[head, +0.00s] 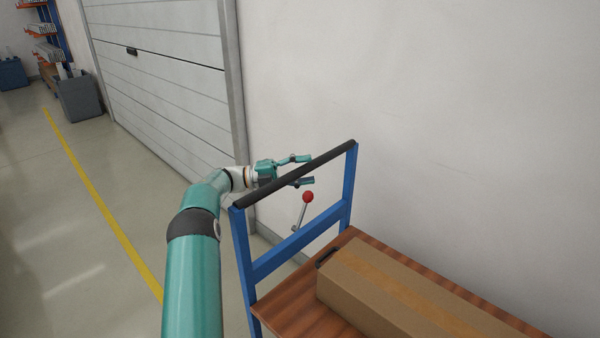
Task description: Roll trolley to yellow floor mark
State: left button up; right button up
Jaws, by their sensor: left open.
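The trolley has a blue upright frame (244,258), a black handle bar (335,154) across its top and a wooden deck (285,304). My left gripper (312,169) is open at the handle bar. In the picture, the bar crosses between its two fingers, one above and one below; I cannot tell whether they touch it. A lever with a red knob (308,196) stands below the bar. A yellow line (100,201) runs along the floor at the left; I cannot tell whether it is the floor mark. My right gripper is out of view.
A long cardboard box (400,300) lies on the deck. A white wall (450,120) stands close behind the trolley, with a shutter door (160,70) farther left. Grey bins (80,98) and shelving (45,40) stand at the far left. The floor at left is clear.

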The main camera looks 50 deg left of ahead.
pick_arm(q)
jog(key=v, duration=1.2)
dwell(0.3)
